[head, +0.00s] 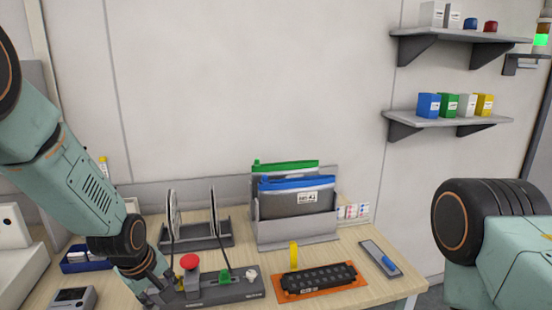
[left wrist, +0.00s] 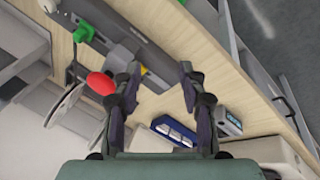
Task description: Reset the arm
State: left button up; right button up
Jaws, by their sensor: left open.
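My left arm comes in from the left in the head view and reaches down to the left end of a dark grey control box on the wooden table. My left gripper (left wrist: 160,76) is open in the left wrist view, with nothing between its fingers. The control box (head: 208,295) carries a red mushroom button (head: 190,261) and a green switch (head: 225,276). In the left wrist view the red button (left wrist: 100,83) is just left of the left finger, apart in depth or touching, I cannot tell. My right arm shows at the right edge; its gripper is out of view.
An orange tray (head: 288,297) with a black strip lies right of the box. A grey rack (head: 262,238) with pouches and a stand (head: 222,241) with upright reels are behind. A blue bin (head: 73,266) and grey device (head: 72,298) are at left. Shelves hang at upper right.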

pick_arm(q)
jog(key=s+d+f+m+b, duration=0.2)
jog(key=s+f+m+b, duration=0.6)
jog(key=s+f, duration=1.1)
jog(key=s+f+m+g+b, duration=0.2)
jog(key=s+f+g+b, duration=0.2)
jog(key=s+f, duration=0.9)
jog(key=s+b, duration=0.2)
jog(key=s, duration=0.1)
jog(key=shift+s+f, duration=0.2)
jog(key=shift+s, duration=0.2)
jog(key=shift+s+d, duration=0.1)
